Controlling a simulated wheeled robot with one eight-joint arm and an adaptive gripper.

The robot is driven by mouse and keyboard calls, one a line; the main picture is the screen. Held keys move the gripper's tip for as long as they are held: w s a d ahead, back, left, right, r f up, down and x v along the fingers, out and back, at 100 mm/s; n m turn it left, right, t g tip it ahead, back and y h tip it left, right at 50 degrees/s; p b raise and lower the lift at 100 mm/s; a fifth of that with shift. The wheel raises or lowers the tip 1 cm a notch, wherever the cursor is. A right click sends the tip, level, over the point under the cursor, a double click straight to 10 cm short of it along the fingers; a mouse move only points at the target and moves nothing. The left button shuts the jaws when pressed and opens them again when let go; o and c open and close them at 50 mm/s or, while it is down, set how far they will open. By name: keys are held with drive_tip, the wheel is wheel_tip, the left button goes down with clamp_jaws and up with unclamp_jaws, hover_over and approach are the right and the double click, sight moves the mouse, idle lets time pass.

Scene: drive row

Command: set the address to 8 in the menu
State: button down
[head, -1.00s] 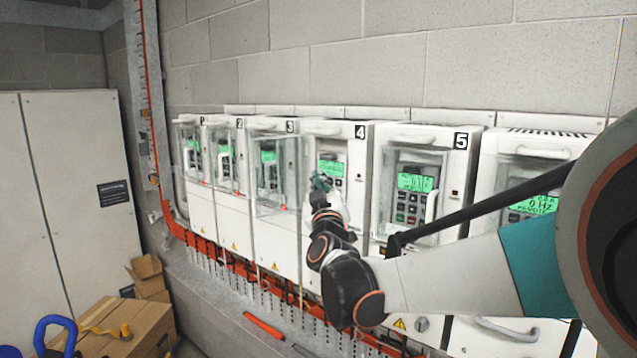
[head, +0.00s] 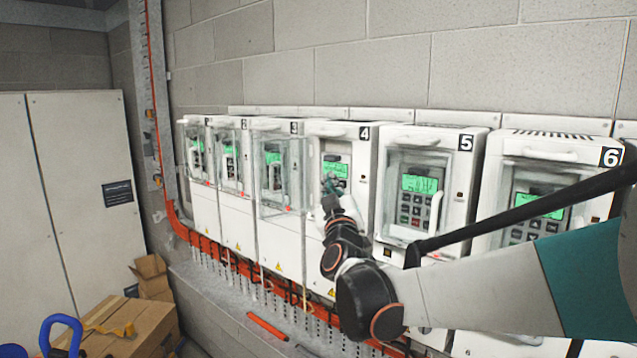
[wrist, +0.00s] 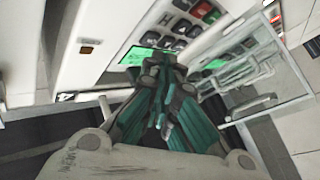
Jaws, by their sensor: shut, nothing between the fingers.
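A row of white drives hangs on the wall, and drive 4 (head: 366,165) is in the middle of the head view. Its green display (head: 336,169) is lit, but its text is too small to read. My gripper (head: 330,184) is in front of drive 4's panel, just at the display's lower left, and covers much of the keypad. In the wrist view my gripper (wrist: 165,72) is shut and empty, its tips near the green display (wrist: 136,56). Grey and red keys (wrist: 190,22) show beyond it. I cannot tell whether the tips touch a key.
Drive 5 (head: 466,190) and drive 6 (head: 598,190) stand to the right, with lit displays. Drive 3 (head: 262,130) on the left has its clear cover (head: 283,180) standing out. Cardboard boxes (head: 130,325) lie at lower left. An orange cable tray (head: 240,262) runs below.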

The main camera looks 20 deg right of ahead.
drive_tip(key=shift+d, duration=0.2)
drive_tip(key=shift+w+d, duration=0.15)
drive_tip(key=shift+w, duration=0.05)
drive_tip(key=shift+w+d, duration=0.2)
drive_tip(key=shift+d, duration=0.1)
idle(0.9)
drive_tip(key=shift+a, duration=0.1)
drive_tip(key=shift+s+a, duration=0.45)
drive_tip(key=shift+a, duration=0.1)
drive_tip(key=s+a, duration=0.1)
drive_tip(key=a, duration=0.1)
drive_tip(key=s+a, duration=0.2)
idle(0.7)
drive_tip(key=shift+a+r, duration=0.1)
idle(2.5)
